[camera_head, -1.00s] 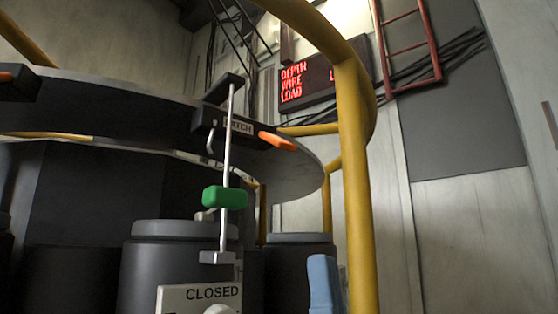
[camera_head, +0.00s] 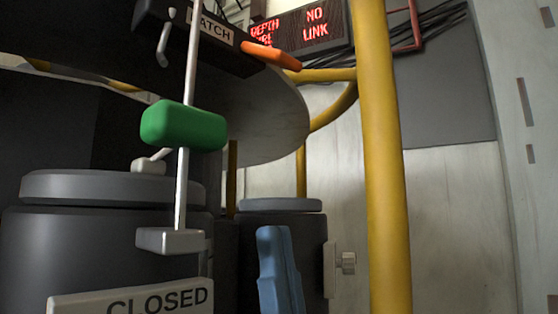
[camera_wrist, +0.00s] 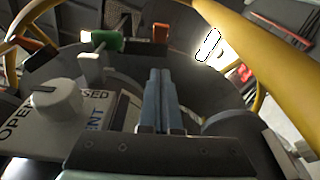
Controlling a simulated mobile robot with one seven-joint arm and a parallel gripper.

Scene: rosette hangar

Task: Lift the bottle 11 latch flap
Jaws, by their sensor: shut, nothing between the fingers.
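A dark latch box (camera_head: 172,28), labelled "LATCH" with its first letter hidden, is fixed at the ring's edge. An orange flap-like tab (camera_head: 270,55) sticks out from its right side and appears lowered. A green block (camera_head: 183,126) sits on a thin upright rod below the box, above a grey bottle (camera_head: 100,188). No number 11 is readable. My gripper (camera_head: 272,235) shows as blue fingers at bottom centre, below and apart from the orange tab. In the wrist view the fingers (camera_wrist: 158,80) are together and empty, with the green block (camera_wrist: 107,42) beyond them.
A plate reading "CLOSED" (camera_head: 130,303) is at lower left; its knob (camera_wrist: 58,98) shows in the wrist view. A yellow post (camera_head: 385,160) stands right of my gripper. A second bottle (camera_head: 280,206) is behind the fingers. A red-lettered display (camera_head: 316,30) hangs behind.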

